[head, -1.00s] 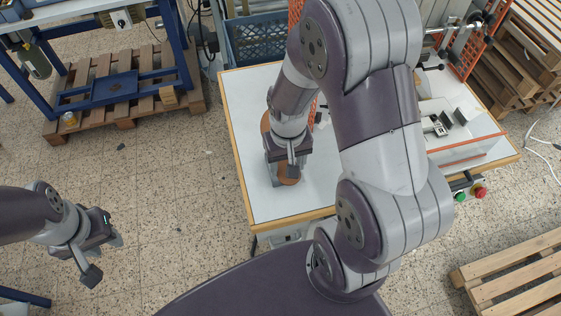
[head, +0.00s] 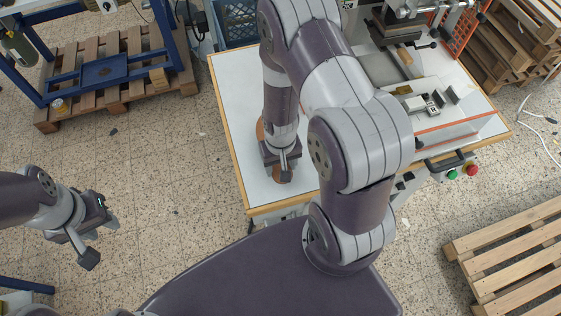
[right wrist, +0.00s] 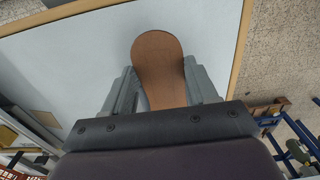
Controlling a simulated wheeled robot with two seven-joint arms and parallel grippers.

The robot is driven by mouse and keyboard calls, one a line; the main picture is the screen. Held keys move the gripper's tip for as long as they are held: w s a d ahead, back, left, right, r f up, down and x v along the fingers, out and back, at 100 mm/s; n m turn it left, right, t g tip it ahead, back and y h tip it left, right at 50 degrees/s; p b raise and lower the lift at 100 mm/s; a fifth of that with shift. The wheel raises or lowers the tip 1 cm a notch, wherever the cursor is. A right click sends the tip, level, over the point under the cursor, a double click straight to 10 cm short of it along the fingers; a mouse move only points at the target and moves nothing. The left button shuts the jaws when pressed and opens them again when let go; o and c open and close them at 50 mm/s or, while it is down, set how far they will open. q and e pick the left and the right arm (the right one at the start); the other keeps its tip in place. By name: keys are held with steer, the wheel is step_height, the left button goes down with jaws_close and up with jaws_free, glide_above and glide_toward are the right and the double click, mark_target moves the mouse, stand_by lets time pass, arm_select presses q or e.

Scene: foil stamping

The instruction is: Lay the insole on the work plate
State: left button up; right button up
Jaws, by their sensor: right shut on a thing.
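The brown insole (head: 260,130) shows in the head view on either side of my right gripper (head: 281,168), over the left part of the white table. In the right wrist view, one rounded end of the insole (right wrist: 158,58) sticks out past the jaws of my right gripper (right wrist: 165,88), which are shut on its sides. The table surface lies behind it; I cannot tell the gap. A grey plate (head: 383,70), probably the work plate, sits on the stamping machine at right, partly behind my right arm. My left gripper (head: 108,224) hangs empty over the floor at left; its jaw opening is unclear.
The white table (head: 232,95) is bare at left. The press head (head: 390,25) stands above the machine's plate. A metal clamp block (head: 432,106) sits on the machine's right side. A blue crate (head: 238,22) is behind the table, and a wooden pallet (head: 515,255) lies at lower right.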

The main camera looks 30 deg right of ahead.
steer(key=shift+f, duration=0.2)
steer(key=o, duration=0.8)
steer(key=shift+o, duration=1.2)
steer(key=shift+r, duration=0.1)
